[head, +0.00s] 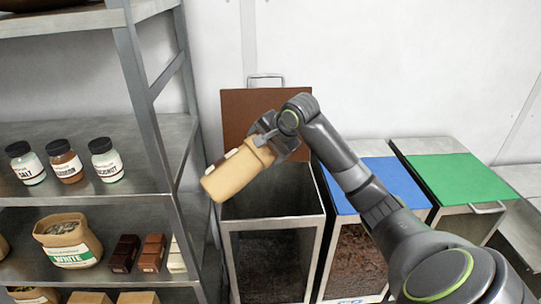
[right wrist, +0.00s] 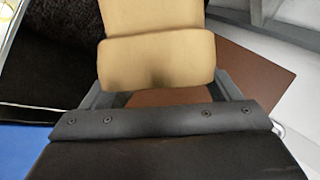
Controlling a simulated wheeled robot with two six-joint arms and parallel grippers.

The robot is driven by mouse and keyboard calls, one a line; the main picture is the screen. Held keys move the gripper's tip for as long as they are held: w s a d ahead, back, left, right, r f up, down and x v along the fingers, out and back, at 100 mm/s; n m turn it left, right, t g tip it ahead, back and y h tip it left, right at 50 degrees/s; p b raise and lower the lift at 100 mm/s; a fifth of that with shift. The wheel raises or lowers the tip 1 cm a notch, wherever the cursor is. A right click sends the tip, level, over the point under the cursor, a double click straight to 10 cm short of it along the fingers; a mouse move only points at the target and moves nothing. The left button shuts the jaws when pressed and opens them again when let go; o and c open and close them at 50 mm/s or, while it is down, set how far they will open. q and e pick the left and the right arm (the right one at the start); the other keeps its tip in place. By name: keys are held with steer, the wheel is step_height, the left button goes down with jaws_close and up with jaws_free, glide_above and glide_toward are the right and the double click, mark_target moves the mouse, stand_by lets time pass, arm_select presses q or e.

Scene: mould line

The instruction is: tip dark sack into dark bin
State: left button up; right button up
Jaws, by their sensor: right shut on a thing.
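A tan paper sack (head: 236,174) is tilted over the left edge of the leftmost bin (head: 322,232), its far end pointing down and left. A part of a label shows on its upper side; its mouth and contents cannot be made out. My right gripper (head: 268,141) is shut on the sack's upper right end. In the right wrist view the sack (right wrist: 156,62) sits between the fingers. The bin's brown lid (head: 236,110) stands open behind it, and dark material (head: 272,268) shows through the bin's front. My left gripper is not in view.
Bins with a shut blue lid (head: 372,182) and a shut green lid (head: 462,178) stand to the right. A metal shelf (head: 145,178) at the left, close to the sack, holds jars (head: 66,166), an open sack labelled white (head: 68,242) and chocolate bars (head: 150,254).

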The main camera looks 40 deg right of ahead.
steer(key=r, duration=0.1)
steer(key=a+r+h, duration=0.1)
steer(key=shift+a+r+n, duration=0.15)
steer(key=shift+r+n, duration=0.15)
steer(key=shift+r, duration=0.05)
steer(key=a+r+n+h, duration=0.1)
steer(key=h, duration=0.1)
steer(key=a+r+h, duration=0.1)
steer(key=r+h, duration=0.1)
steer(key=shift+w+a+n+h, duration=0.1)
steer(key=shift+n+h, duration=0.2)
steer(key=shift+n, duration=0.1)
steer(key=r+h, duration=0.1)
steer(key=r+n+h, duration=0.1)
steer(key=h, duration=0.1)
steer(key=shift+a+r, duration=0.25)
steer(key=shift+a, duration=0.05)
steer(key=shift+a+r+n+h, duration=0.15)
steer(key=shift+r+n+h, duration=0.55)
steer(key=shift+r+h, duration=0.15)
steer(key=shift+t, duration=0.3)
